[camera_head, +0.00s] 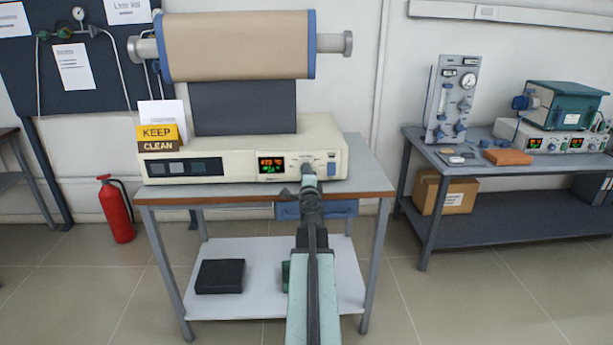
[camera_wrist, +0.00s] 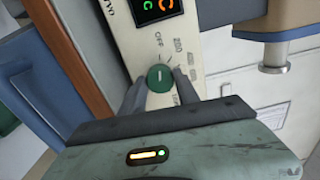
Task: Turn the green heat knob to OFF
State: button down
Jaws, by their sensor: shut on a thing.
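The green heat knob (camera_wrist: 160,78) is on the cream control panel (camera_wrist: 122,25), below the lit display. My gripper (camera_wrist: 160,84) has its two dark fingers on either side of the knob, shut on it. A short pale mark on the knob's face runs roughly up and down in the wrist view. The OFF label (camera_wrist: 158,41) is printed just above the knob, with other scale markings to the right. In the head view my gripper (camera_head: 308,178) reaches the right part of the furnace controller (camera_head: 225,170) and hides the knob.
The controller stands on a table (camera_head: 160,198) with the tan cylindrical furnace (camera_head: 237,45) above. A yellow KEEP CLEAN sign (camera_head: 158,133) is at its left. A red extinguisher (camera_head: 115,210) stands on the floor at left. Another bench (camera_head: 500,178) with instruments is at right.

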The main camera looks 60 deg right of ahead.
dwell(0.3)
jog(key=c, duration=0.9)
grip_release()
